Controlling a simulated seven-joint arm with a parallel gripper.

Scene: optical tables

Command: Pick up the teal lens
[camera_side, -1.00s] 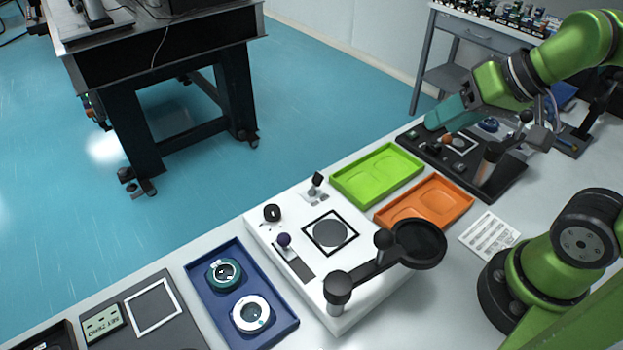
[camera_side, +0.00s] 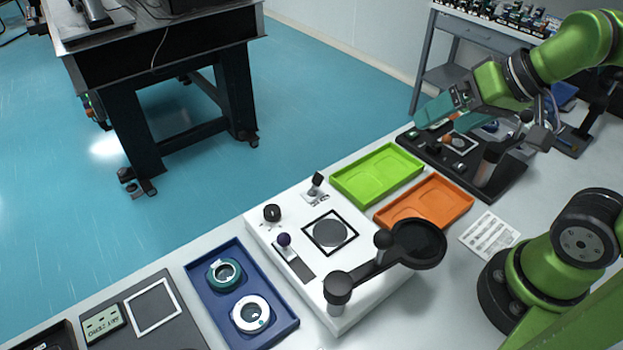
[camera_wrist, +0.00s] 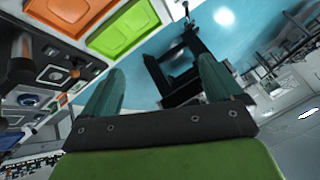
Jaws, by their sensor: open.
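The teal lens (camera_side: 224,273) is a ring-mounted disc lying in the upper part of the blue tray (camera_side: 212,312) in the side view. A white ring-mounted lens (camera_side: 252,313) lies just below it in the same tray. My gripper (camera_side: 428,114) is far from the tray, up at the right, near the dark board. It is open and empty. In the wrist view the two teal fingers of my gripper (camera_wrist: 162,88) stand apart with nothing between them. The teal lens cannot be made out in the wrist view.
A white station (camera_side: 366,300) with knobs and a dark round-headed arm stands right of the blue tray. A green tray (camera_side: 347,186) and an orange tray (camera_side: 458,190) are empty. A dark board (camera_side: 488,188) with upright parts lies below my gripper. A printed sheet (camera_side: 490,236) lies flat.

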